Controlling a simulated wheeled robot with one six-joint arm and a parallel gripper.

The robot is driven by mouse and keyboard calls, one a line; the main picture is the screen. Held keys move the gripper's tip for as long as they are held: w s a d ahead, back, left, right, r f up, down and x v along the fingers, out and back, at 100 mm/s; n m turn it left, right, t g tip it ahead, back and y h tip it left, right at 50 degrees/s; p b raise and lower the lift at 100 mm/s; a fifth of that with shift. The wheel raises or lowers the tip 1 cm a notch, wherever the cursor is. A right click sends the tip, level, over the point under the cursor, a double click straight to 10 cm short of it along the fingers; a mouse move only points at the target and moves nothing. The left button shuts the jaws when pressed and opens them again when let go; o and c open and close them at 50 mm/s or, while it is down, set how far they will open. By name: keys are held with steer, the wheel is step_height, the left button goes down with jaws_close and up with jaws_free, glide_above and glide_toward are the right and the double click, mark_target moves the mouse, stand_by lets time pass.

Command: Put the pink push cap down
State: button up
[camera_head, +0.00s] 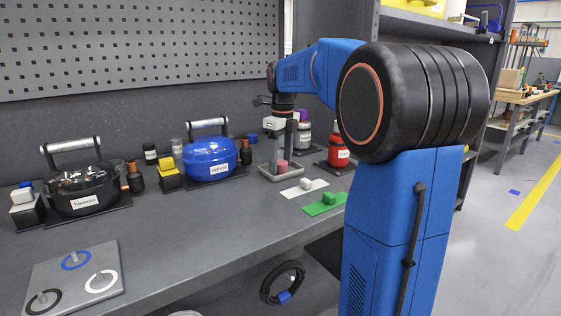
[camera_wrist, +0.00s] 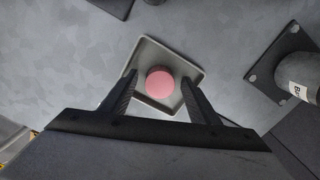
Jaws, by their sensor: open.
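The pink push cap (camera_wrist: 160,83) sits in a small grey square tray (camera_wrist: 153,46) on the bench. It shows as a round pink disc from above in the wrist view. In the head view the pink cap (camera_head: 282,166) stands in the grey tray (camera_head: 291,174), below my gripper. My gripper (camera_wrist: 157,98) is open, with one finger on each side of the cap in the wrist view and a visible gap to it. In the head view my gripper (camera_head: 280,139) is above the tray, its fingertips hard to make out.
A blue compressor (camera_head: 209,159) stands left of the tray and a red canister (camera_head: 339,151) stands right. A black compressor (camera_head: 82,188) and a grey board with rings (camera_head: 73,279) are further left.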

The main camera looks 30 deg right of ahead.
mark_target(282, 162)
step_height(282, 162, up, 12)
steer(key=shift+s+d, duration=0.15)
steer(key=shift+s, duration=0.05)
stand_by(0.4)
stand_by(0.4)
